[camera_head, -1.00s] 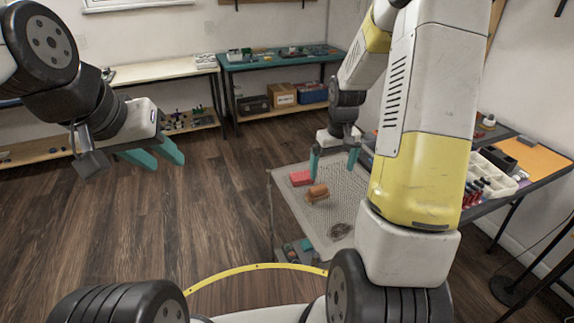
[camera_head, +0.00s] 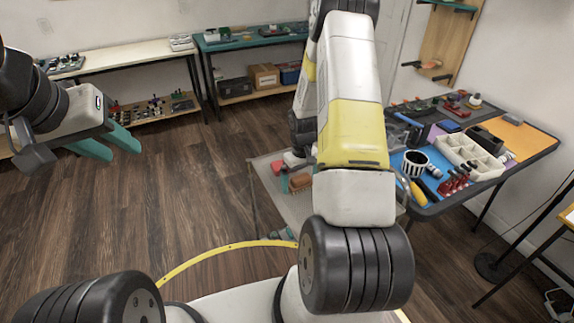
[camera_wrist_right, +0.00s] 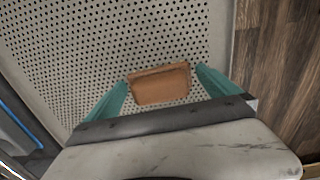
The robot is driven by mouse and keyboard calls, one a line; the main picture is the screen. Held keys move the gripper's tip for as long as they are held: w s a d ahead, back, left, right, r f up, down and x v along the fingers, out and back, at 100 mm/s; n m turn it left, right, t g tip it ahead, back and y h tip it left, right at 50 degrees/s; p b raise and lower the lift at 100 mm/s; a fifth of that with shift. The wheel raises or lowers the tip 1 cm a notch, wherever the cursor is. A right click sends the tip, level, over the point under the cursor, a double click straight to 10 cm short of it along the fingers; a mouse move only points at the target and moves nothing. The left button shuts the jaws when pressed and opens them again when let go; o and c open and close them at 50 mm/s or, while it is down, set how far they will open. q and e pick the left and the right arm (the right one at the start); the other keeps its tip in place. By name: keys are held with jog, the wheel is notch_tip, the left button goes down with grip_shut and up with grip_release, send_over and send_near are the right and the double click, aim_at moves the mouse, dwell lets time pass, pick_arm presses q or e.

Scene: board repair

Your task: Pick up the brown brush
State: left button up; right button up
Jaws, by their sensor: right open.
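The brown brush (camera_wrist_right: 160,84) lies on a perforated metal tray surface in the right wrist view. It also shows in the head view (camera_head: 300,182), partly hidden by my right arm. My right gripper (camera_wrist_right: 165,85) is open, with its teal fingers on either side of the brush. I cannot tell whether the fingers touch it. My left gripper (camera_head: 119,144) is open and empty over the floor at the left, far from the brush.
The perforated tray (camera_wrist_right: 75,45) has a raised rim beside the wood floor. A red object (camera_head: 292,160) lies near the brush. A table (camera_head: 425,212) at the right holds a parts organizer (camera_head: 468,157), small red bottles and tools. Two benches stand along the back wall.

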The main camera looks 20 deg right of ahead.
aim_at(300, 179)
jog(key=shift+f, duration=0.15)
jog(key=c, duration=1.3)
jog(key=shift+r, duration=0.6)
jog(key=r, duration=0.1)
jog(key=s+r, duration=0.1)
jog(key=shift+s+a+r, duration=0.1)
jog(key=shift+a+r, duration=0.15)
jog(key=shift+r, duration=0.05)
jog(key=s+a, duration=0.2)
jog(key=s, duration=0.2)
jog(key=s+a+r, duration=0.1)
jog(key=s+a, duration=0.1)
jog(key=s, duration=0.3)
jog(key=s+a, duration=0.2)
jog(key=s, duration=0.2)
jog(key=shift+s+r, duration=0.15)
jog(key=shift+s, duration=0.1)
